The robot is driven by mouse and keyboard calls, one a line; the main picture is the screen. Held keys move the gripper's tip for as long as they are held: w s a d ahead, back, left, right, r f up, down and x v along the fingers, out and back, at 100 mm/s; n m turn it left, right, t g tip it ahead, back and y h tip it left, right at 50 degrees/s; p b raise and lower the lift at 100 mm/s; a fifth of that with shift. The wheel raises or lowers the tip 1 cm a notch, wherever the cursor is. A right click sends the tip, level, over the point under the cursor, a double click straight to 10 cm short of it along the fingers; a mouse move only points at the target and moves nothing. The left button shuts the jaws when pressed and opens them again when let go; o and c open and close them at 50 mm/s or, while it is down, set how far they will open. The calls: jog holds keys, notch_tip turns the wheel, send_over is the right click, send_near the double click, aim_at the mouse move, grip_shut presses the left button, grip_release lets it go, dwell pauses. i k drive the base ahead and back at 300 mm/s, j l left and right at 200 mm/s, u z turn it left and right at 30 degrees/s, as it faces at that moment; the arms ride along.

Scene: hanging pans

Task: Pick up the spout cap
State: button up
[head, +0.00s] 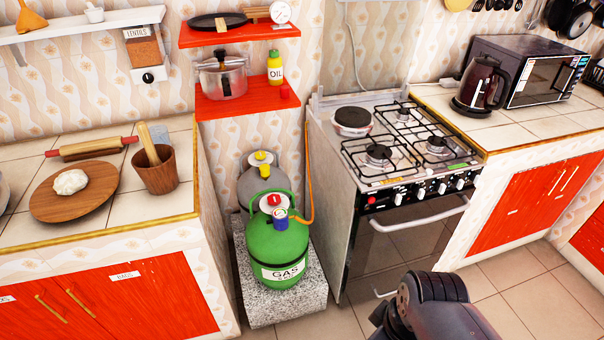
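A small red cap-like piece (284,90) stands on the lower red shelf, near its right end. It looks like the spout cap, but it is too small to be sure. The yellow oil bottle (275,69), with a green top, stands upright just behind and left of it. A dark rounded part of my arm shows at the bottom, in front of the stove, far below and right of the shelf. My gripper's fingers do not show.
A pressure cooker (222,76) stands left of the bottle on the lower shelf (240,106). The upper shelf (240,36) hangs close above. A green gas cylinder (277,243) stands below. The stove (400,150) is to the right, the left counter (100,215) to the left.

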aim_at(266, 172)
jog(key=i+j, duration=0.2)
jog(key=i, duration=0.2)
jog(key=i+j+u, duration=0.1)
jog(key=i, duration=0.3)
jog(key=i+j, duration=0.25)
jog(key=i, duration=0.15)
jog(key=u, duration=0.05)
